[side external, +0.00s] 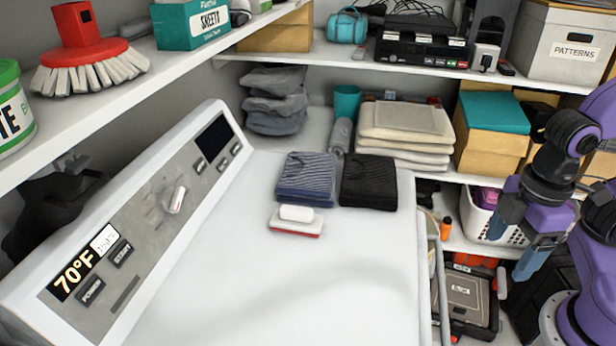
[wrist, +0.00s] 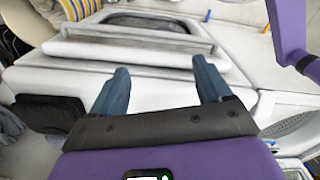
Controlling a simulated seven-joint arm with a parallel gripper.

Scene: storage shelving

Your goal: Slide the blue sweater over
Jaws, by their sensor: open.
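The blue sweater (side external: 306,177) lies folded, with a ribbed top, on the white machine's flat top (side external: 300,260) in the side external view. A folded black garment (side external: 369,182) lies close on its right. A small white and red brush-like item (side external: 296,220) lies just in front of the sweater. My gripper (side external: 520,243) is far to the right of the sweater, beyond the machine's right edge, with its fingers pointing down. In the wrist view my gripper (wrist: 160,67) is open, with nothing between the fingers. I cannot make out the blue sweater in the wrist view.
The sloped control panel (side external: 150,220) borders the machine top on the left. Folded beige cloths (side external: 405,130) and a teal-lidded box (side external: 490,130) stand behind. A white basket (side external: 490,227) is near my gripper. The front of the machine top is clear.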

